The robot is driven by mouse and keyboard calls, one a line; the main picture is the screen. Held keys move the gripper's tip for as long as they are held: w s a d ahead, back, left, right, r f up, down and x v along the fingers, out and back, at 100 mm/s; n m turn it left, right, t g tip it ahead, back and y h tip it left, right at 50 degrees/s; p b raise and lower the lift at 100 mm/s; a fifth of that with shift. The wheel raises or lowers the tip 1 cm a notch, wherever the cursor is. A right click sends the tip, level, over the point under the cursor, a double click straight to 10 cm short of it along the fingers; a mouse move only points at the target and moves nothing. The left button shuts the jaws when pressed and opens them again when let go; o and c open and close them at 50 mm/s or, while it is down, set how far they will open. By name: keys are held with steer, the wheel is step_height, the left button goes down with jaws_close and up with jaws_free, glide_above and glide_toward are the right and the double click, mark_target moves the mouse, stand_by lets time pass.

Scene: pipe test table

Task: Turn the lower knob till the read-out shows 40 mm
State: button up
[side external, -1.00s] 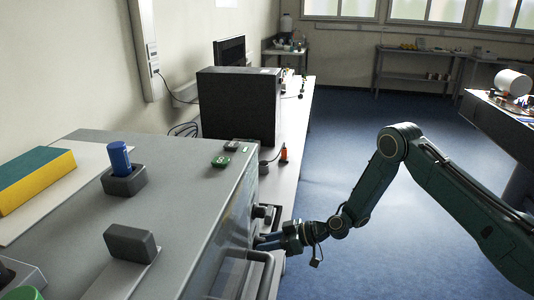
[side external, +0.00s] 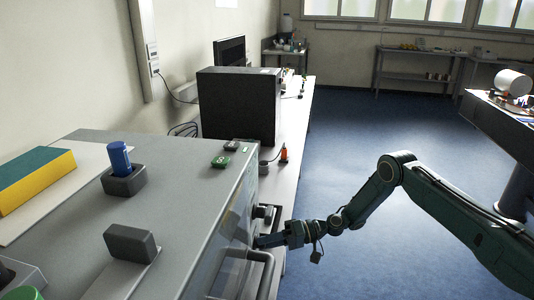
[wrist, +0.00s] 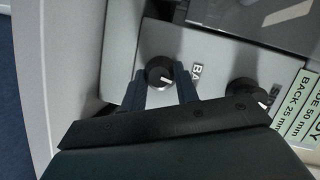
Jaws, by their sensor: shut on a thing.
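In the wrist view my gripper (wrist: 159,78) has its two dark fingers on either side of a round black knob (wrist: 158,71) with a white pointer mark toward the lower right. The gripper is shut on this knob. In the side view my gripper (side external: 257,243) meets the front of the grey machine below another dark knob (side external: 262,211), so the held one is the lower knob. A second black knob (wrist: 246,92) with a white mark shows right of the fingers in the wrist view. No read-out figure is legible in either view.
A pale green label (wrist: 299,110) reads partly "50 mm" and "BACK 25 mm". A curved grey handle (side external: 266,272) stands out from the machine front just below my gripper. The blue floor (side external: 340,130) right of the bench is open.

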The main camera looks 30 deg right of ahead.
steer(key=shift+f+m+y, duration=0.1)
steer(key=shift+m+y, duration=0.4)
steer(key=shift+m, duration=0.8)
steer(key=o, duration=1)
steer(key=shift+c, duration=0.2)
